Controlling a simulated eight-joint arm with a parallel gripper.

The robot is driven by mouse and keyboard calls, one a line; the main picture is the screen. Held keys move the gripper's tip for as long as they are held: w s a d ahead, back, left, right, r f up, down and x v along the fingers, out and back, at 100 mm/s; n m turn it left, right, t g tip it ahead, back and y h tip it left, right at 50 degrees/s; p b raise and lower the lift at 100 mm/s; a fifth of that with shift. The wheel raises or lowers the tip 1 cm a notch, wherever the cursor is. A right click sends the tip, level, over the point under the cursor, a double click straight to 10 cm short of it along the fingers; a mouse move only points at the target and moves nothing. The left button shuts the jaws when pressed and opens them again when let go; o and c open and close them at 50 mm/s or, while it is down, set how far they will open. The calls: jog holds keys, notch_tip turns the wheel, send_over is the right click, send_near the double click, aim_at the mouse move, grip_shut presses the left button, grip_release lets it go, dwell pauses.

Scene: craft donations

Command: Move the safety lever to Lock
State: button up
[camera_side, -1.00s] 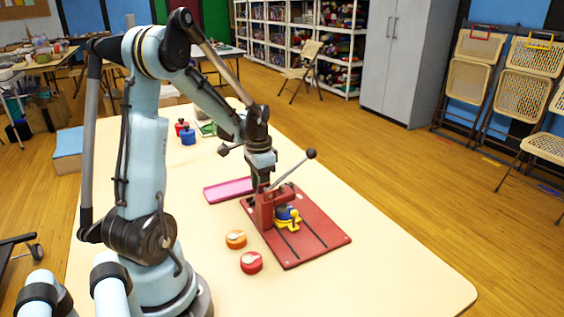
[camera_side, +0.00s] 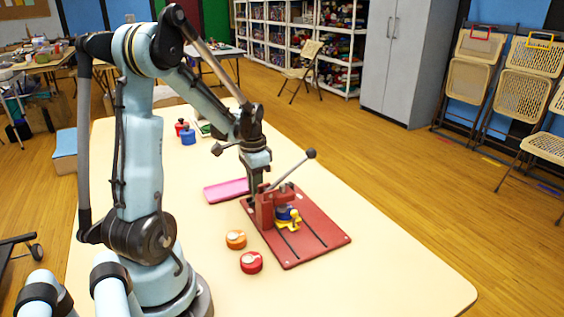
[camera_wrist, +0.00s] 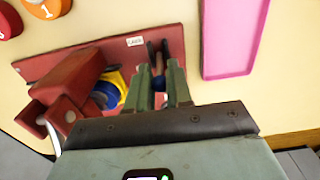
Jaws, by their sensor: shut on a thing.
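A red press fixture (camera_side: 318,241) with a slotted red base lies on the table, a long lever with a black ball knob (camera_side: 310,154) rising from its block. My gripper (camera_side: 255,190) is down at the back left of the base, partly hidden by the red block. In the wrist view my gripper (camera_wrist: 160,70) has its two green fingers on either side of a small dark lever (camera_wrist: 158,50), shut on it. I take this as the safety lever. A small white label (camera_wrist: 134,41) sits left of it on the base; its word is too blurred to read surely.
A blue and yellow part (camera_side: 288,215) sits at the press block. A pink tray (camera_side: 227,190) lies just behind the base. An orange disc (camera_side: 236,239) and a red disc (camera_side: 251,262) lie in front. The table's right side is clear.

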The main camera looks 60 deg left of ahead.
jog(key=shift+s, duration=0.9)
jog(key=shift+s+f, duration=0.2)
jog(key=shift+s, duration=0.65)
jog(key=o, duration=0.7)
jog(key=shift+r, duration=3.75)
